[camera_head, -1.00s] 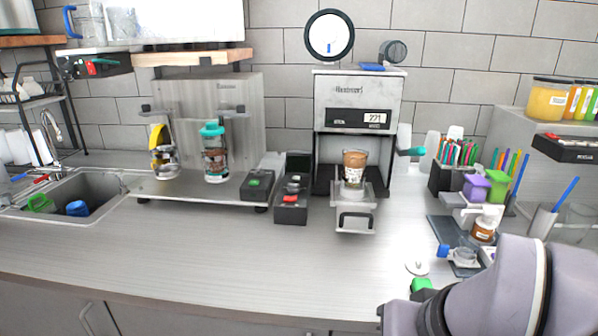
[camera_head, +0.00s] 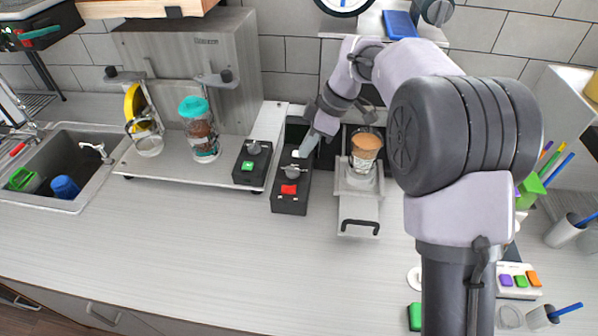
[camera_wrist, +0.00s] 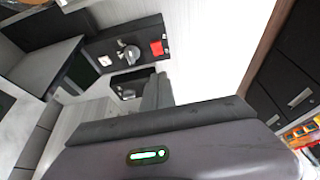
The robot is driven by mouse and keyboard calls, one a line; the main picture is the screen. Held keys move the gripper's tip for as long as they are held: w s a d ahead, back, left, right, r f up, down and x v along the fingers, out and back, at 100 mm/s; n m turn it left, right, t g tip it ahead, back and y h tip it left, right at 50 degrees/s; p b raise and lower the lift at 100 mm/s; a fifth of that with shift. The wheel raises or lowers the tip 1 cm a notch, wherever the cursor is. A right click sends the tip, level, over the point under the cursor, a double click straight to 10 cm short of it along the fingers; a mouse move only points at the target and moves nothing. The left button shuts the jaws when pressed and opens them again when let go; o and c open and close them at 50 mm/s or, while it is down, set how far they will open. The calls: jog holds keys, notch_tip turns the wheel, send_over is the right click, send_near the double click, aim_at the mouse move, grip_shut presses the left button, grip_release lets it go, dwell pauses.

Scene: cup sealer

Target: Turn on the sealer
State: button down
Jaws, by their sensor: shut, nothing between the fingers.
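The sealer's upper body is mostly hidden behind my arm in the head view. Its pulled-out tray (camera_head: 357,210) shows, with a brown-filled cup (camera_head: 366,150) standing upright in it. Left of the tray is a black control box (camera_head: 289,203) with a grey knob, a red switch (camera_head: 289,189) and a small white part at its back. My gripper (camera_head: 309,148) is shut and empty, at the back end of this box, near the white part. I cannot tell whether it touches. In the wrist view the box's red switch (camera_wrist: 157,48) shows beyond the shut fingers.
A second control box (camera_head: 252,163) with a green switch sits to the left. A sink (camera_head: 66,160) is at far left. The front counter is clear.

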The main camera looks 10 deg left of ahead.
jog(key=b, duration=0.2)
send_over(292, 189)
notch_tip(292, 189, down, 10)
jog(key=shift+r, duration=0.25)
jog(key=shift+d+f+b, duration=0.25)
jog(key=shift+d+f, duration=0.05)
jog(key=shift+f, duration=0.3)
jog(key=shift+d+f+b, duration=0.2)
jog(key=shift+d+f, duration=0.05)
jog(key=shift+f, duration=0.35)
jog(key=shift+d+f, duration=0.3)
jog(key=shift+f, duration=0.25)
